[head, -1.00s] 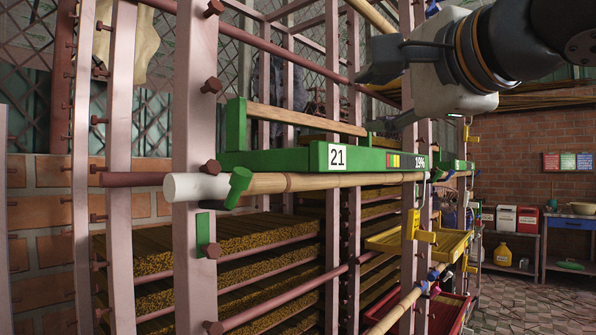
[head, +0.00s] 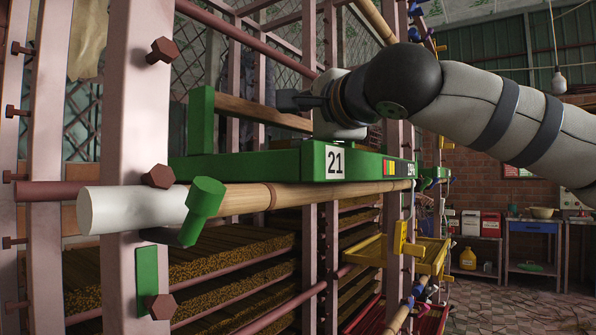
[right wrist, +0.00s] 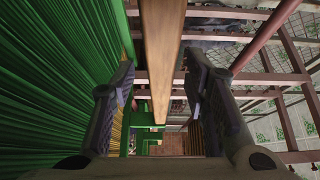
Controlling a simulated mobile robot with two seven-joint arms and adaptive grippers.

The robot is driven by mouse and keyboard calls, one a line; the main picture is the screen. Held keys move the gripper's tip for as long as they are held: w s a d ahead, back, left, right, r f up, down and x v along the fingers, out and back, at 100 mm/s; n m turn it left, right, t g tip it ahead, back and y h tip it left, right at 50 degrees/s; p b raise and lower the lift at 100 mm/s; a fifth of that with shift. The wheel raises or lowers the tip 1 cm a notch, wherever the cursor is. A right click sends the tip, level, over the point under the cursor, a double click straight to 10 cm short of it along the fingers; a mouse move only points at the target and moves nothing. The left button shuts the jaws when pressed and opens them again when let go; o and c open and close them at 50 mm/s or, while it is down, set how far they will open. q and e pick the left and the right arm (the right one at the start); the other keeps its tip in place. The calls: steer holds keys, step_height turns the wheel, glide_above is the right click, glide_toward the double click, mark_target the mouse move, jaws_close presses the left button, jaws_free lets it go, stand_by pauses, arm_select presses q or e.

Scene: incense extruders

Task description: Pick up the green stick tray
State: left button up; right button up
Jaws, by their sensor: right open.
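The green stick tray (head: 290,166), marked 21, sits level on the rack. A brown wooden bar (head: 240,112) runs above it, fixed to a green upright end piece. My right gripper (head: 285,100) is at this bar, above the tray, with its fingers partly hidden in the head view. In the right wrist view, my right gripper (right wrist: 162,72) is open, with one finger on each side of the wooden bar (right wrist: 160,45) and visible gaps between. Green sticks (right wrist: 60,70) fill the left of that view. My left gripper is not in view.
A bamboo pole (head: 250,198) with a white end runs along the front below the tray. Pink rack posts (head: 140,100) with bolts stand close around it. A yellow tray (head: 425,255) is lower right. Open floor lies at the right.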

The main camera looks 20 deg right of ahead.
steer(key=shift+w+r, duration=0.1)
jaws_close()
steer(key=shift+r, duration=0.1)
